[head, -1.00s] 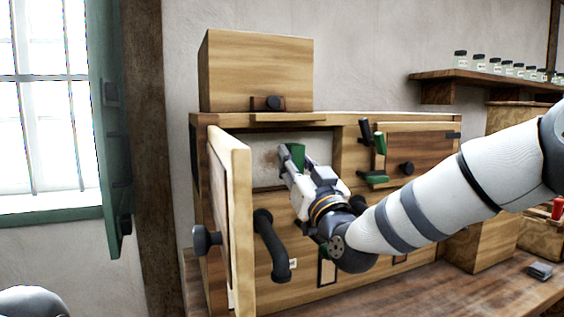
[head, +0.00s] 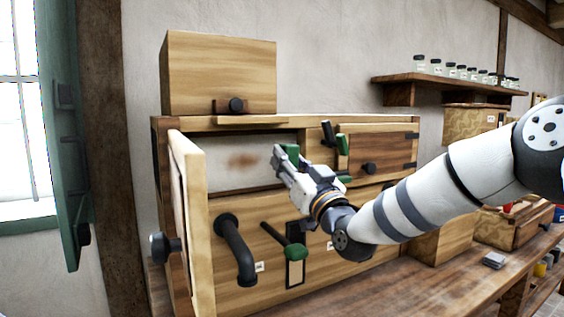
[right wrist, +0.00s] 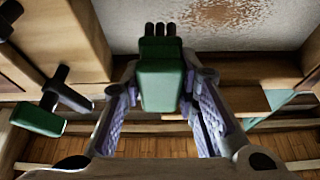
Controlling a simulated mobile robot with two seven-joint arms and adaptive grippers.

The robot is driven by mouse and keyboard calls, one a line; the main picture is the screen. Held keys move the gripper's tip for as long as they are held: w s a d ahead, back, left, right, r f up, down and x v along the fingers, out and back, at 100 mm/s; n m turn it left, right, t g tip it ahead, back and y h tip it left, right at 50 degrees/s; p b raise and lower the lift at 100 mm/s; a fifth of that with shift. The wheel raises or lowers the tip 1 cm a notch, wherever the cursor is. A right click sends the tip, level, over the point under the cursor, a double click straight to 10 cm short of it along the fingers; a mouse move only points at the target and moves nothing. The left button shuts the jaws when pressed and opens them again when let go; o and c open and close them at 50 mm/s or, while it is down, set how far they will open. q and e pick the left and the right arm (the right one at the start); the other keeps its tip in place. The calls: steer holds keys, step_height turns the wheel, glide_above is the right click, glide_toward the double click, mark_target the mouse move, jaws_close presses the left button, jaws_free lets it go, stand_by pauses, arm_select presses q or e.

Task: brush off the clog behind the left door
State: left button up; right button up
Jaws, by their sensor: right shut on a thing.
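The left door (head: 188,215) of the wooden cabinet stands open. Behind it, the clog (head: 240,160) is a brown smear on the pale back surface of the opening; it also shows at the top of the right wrist view (right wrist: 232,12). My right gripper (head: 284,165) is at the right side of the opening, to the right of the clog. It is shut on a green-handled brush (right wrist: 162,80), whose dark end points away from the gripper. The brush appears apart from the clog. The left gripper is not in view.
A black bent handle (head: 236,250) and a green-knobbed lever (head: 290,245) stick out below the opening. The closed right door (head: 385,158) is beside my right gripper, with another green-ended lever (head: 342,145). A wooden box (head: 220,75) sits on top.

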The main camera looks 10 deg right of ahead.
steer(key=shift+s+d, duration=0.3)
steer(key=shift+s, duration=0.65)
steer(key=shift+s+d, duration=0.25)
steer(key=shift+s, duration=0.75)
steer(key=shift+s+d, duration=0.3)
steer(key=shift+s, duration=0.65)
steer(key=s, duration=0.1)
steer(key=s+d, duration=0.1)
steer(key=s, duration=0.1)
